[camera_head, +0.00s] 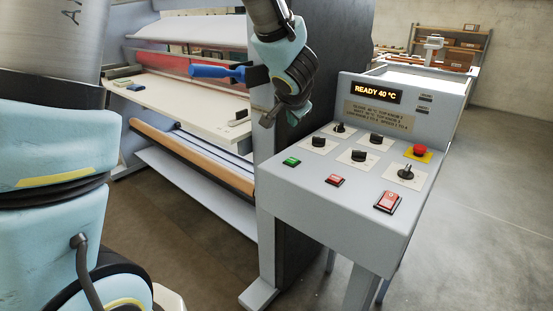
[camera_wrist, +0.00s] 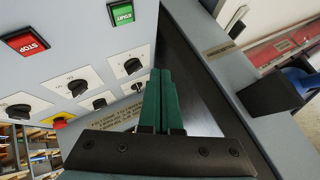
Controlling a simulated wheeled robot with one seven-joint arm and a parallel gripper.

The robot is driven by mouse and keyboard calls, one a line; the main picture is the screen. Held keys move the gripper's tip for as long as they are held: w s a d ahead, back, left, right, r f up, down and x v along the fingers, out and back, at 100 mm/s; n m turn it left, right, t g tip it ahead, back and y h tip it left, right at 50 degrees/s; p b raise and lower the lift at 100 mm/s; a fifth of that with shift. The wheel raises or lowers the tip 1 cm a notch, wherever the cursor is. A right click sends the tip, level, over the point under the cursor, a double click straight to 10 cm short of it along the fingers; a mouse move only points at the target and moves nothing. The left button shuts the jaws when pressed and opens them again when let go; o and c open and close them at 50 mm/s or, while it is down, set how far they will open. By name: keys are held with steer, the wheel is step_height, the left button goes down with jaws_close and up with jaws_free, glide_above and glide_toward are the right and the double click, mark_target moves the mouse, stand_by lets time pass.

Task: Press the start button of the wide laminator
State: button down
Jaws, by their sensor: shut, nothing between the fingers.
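The wide laminator's control panel (camera_head: 300,182) stands right of centre in the head view, its display (camera_head: 376,92) reading "READY 40 °C". The green start button (camera_head: 291,161) is at the panel's left side; in the wrist view it is labelled START (camera_wrist: 121,14) at the top. The red stop button (camera_head: 335,180) lies to its right, labelled STOP (camera_wrist: 24,43) in the wrist view. My gripper (camera_head: 268,120) is above the panel's left edge, apart from the start button. Its green fingers (camera_wrist: 161,75) are together and empty.
Several black knobs (camera_head: 358,155), a red emergency stop (camera_head: 421,150) on yellow and a red rocker switch (camera_head: 388,201) share the panel. Floor right of the panel is open.

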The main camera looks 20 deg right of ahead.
stand_by(0.3)
steer(key=shift+f, duration=0.1)
steer(key=b, duration=0.9)
glide_above(291, 162)
step_height(291, 162, down, 7)
steer(key=shift+r, duration=0.2)
steer(key=shift+f+b, duration=0.6)
steer(key=shift+f, duration=0.45)
steer(key=shift+f, duration=0.2)
stand_by(0.4)
steer(key=shift+f, duration=0.2)
steer(key=shift+f, duration=0.45)
stand_by(0.7)
stand_by(0.4)
steer(key=shift+r+p, duration=0.9)
steer(key=shift+p, duration=0.25)
